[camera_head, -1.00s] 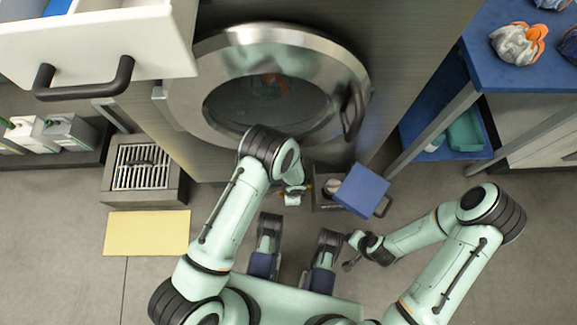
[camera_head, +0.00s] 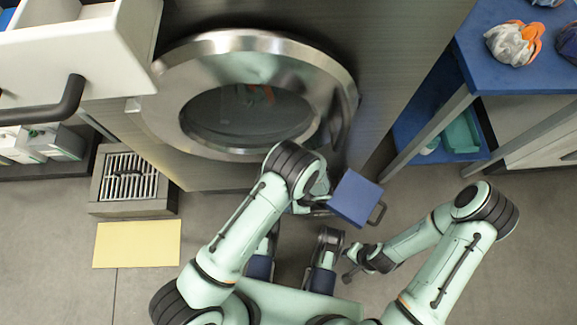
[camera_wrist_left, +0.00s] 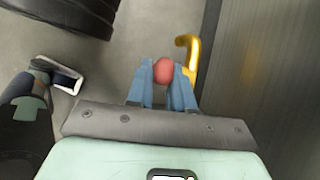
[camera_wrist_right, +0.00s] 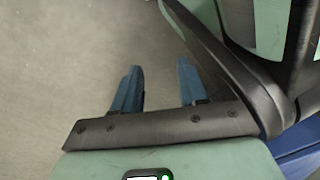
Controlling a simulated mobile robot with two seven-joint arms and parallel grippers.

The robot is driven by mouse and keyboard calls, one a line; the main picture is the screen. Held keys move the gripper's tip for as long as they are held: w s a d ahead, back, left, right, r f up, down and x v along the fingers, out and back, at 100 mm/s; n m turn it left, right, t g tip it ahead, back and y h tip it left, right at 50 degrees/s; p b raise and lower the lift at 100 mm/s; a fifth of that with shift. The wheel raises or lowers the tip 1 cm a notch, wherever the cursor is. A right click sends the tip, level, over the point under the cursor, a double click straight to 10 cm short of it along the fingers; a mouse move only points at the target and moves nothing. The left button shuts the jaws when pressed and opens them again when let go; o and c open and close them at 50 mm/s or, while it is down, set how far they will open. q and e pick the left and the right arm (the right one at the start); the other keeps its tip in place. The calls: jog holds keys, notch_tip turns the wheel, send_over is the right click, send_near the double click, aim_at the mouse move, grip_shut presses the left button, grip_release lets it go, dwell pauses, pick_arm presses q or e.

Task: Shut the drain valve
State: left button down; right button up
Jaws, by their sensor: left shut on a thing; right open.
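The drain valve shows in the left wrist view as a round red knob (camera_wrist_left: 163,71) beside a bent brass spout (camera_wrist_left: 191,50). My left gripper (camera_wrist_left: 162,76) is shut on the red knob, with one blue finger on each side of it. In the head view my left arm hides the valve at the foot of the washer. An open blue flap (camera_head: 355,197) with a dark handle stands just right of that spot. My right gripper (camera_wrist_right: 160,75) is open and empty over bare floor; in the head view it (camera_head: 351,267) hangs right of my base.
The washer's round door (camera_head: 250,115) is above my left arm. A floor drain grate (camera_head: 130,178) and yellow mat (camera_head: 137,243) lie to the left. A pulled-out white drawer (camera_head: 85,50) juts in at upper left. A blue shelf (camera_head: 490,70) stands right.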

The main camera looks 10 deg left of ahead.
pick_arm(q)
jog(key=shift+f, duration=0.15)
jog(key=c, duration=1.1)
grip_release()
jog(key=p+v, duration=0.2)
jog(key=v, duration=0.5)
jog(key=shift+w+d+r, duration=0.1)
jog(key=shift+r, duration=0.2)
pick_arm(e)
jog(key=shift+t, duration=0.7)
jog(key=w+r, duration=0.1)
jog(key=w, duration=0.1)
jog(key=w+r, duration=0.1)
jog(key=shift+w+a+r, duration=0.25)
jog(key=shift+w+r, duration=0.1)
jog(key=shift+w, duration=0.05)
